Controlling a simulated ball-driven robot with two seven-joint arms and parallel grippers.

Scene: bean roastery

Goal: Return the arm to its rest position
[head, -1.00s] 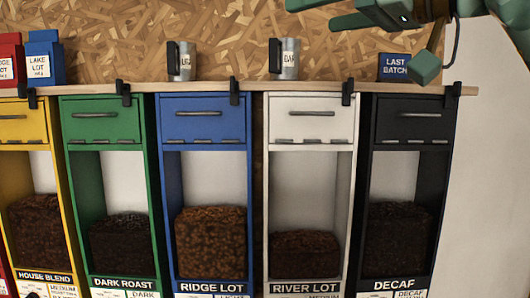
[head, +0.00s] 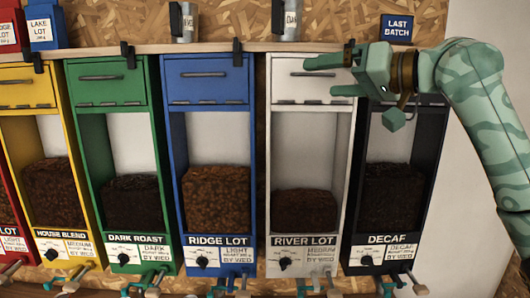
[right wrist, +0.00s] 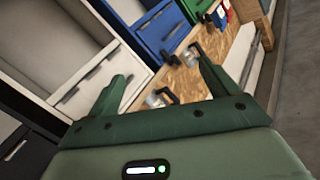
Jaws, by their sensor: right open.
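My right arm comes in from the right in the head view. Its right gripper (head: 322,76) is open and empty, with the fingers pointing left in front of the upper flap of the white River Lot bin (head: 310,121). The right gripper also shows in the right wrist view (right wrist: 163,75), its two fingers spread with nothing held between them. The arm partly hides the top of the black Decaf bin (head: 378,133). My left gripper is not in view.
Blue (head: 207,122), green (head: 124,123) and yellow bins stand to the left, holding beans. Two metal mugs (head: 186,22) (head: 287,18) and a blue Last Batch block (head: 397,29) stand on the shelf (head: 145,49) above. Valve-like fittings (head: 400,284) stick out along the bottom.

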